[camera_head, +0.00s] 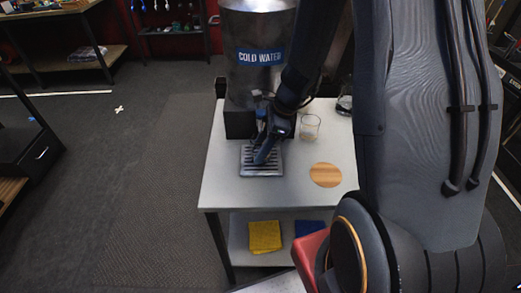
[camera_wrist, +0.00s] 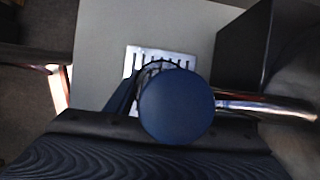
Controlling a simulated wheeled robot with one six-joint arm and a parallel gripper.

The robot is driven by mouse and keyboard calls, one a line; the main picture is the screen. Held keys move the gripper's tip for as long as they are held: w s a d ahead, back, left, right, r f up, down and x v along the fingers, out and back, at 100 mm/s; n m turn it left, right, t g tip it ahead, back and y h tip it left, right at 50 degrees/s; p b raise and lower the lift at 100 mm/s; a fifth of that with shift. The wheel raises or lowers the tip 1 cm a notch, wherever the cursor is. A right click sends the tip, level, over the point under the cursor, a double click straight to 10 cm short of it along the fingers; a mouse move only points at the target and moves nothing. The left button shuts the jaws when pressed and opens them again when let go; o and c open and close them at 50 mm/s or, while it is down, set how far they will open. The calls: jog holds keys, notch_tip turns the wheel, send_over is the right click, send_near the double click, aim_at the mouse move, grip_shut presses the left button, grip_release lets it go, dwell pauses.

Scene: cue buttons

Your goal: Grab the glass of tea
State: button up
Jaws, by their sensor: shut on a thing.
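My gripper (camera_head: 264,150) is low over the metal drip tray, under the cold water dispenser. It is shut on what looks like a clear glass. A curved rim of this glass (camera_wrist: 157,66) shows in the wrist view over the tray; the rest is hidden by a blue round knob and my gripper, and I cannot see its contents. A clear glass (camera_head: 310,127) stands upright on the table, right of my gripper. Another glass (camera_head: 345,104) with dark contents is farther right, partly hidden by my arm.
The steel dispenser (camera_head: 258,25) reads "COLD WATER". Its blue knob (camera_wrist: 178,106) and metal tap (camera_wrist: 265,104) are close to my gripper. The drip tray (camera_head: 262,170) and a round wooden coaster (camera_head: 326,175) lie on the white table (camera_head: 226,190). The table's front left is clear.

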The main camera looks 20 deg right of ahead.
jog(key=shift+r, duration=0.15)
jog(key=shift+r, duration=0.6)
jog(key=shift+s+d+b, duration=0.75)
jog(key=shift+s+d, duration=0.15)
jog(key=shift+d, duration=1.95)
jog(key=shift+s+d+b, duration=0.7)
jog(key=shift+s+d, duration=0.25)
jog(key=shift+d, duration=1.85)
jog(key=shift+s+d+b, duration=0.75)
jog(key=shift+s+d, duration=0.15)
jog(key=shift+d, duration=1.95)
jog(key=shift+s, duration=0.1)
